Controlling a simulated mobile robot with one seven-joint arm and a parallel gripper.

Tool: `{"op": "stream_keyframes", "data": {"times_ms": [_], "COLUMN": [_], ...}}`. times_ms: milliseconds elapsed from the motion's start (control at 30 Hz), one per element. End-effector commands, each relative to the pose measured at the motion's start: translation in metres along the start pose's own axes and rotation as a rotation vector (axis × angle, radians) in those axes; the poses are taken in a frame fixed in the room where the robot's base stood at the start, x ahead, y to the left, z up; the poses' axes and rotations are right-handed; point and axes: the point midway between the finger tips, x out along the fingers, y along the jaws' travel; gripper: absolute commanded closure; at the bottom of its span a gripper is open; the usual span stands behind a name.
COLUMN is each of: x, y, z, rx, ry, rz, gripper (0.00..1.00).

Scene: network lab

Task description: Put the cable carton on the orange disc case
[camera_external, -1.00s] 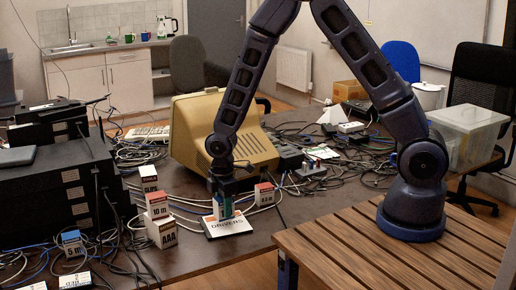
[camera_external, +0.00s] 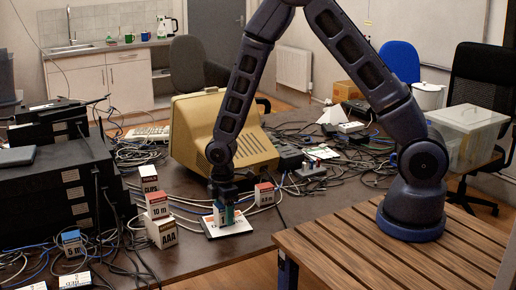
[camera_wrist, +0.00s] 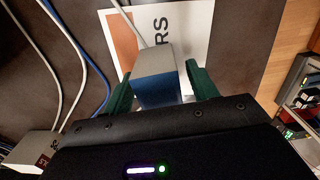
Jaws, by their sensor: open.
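The orange disc case (camera_external: 240,226) lies flat near the table's front edge. In the wrist view its white panel with large dark letters and part of its orange panel show (camera_wrist: 184,28). The cable carton (camera_wrist: 155,64) has a pale grey top and a blue side; a cable runs up to it. It is between the green fingers of my gripper (camera_wrist: 160,82) and over the case. It appears to stand on the case, but its bottom edge is hidden. In the external view my gripper (camera_external: 224,213) points down over the case and partly hides the carton (camera_external: 216,212). The fingers are open around the carton.
A red-topped carton (camera_external: 264,194) stands close right of the case. Stacked cartons (camera_external: 157,205) stand to the left. A blue-topped carton (camera_external: 72,243) is farther left. A beige monitor (camera_external: 185,130) is behind. Loose cables surround the area.

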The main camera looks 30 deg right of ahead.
Motion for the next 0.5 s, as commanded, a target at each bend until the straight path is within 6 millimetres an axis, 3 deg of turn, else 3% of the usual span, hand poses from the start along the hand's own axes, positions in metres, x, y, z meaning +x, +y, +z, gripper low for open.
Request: {"op": "stream_keyframes", "data": {"times_ms": [167,500], "x": [-0.013,-0.068], "y": [0.001,0.001], "z": [0.000,0.000], "rx": [0.000,0.001], "ry": [0.002,0.002], "rz": [0.001,0.002], "gripper": [0.42,0.42]}}
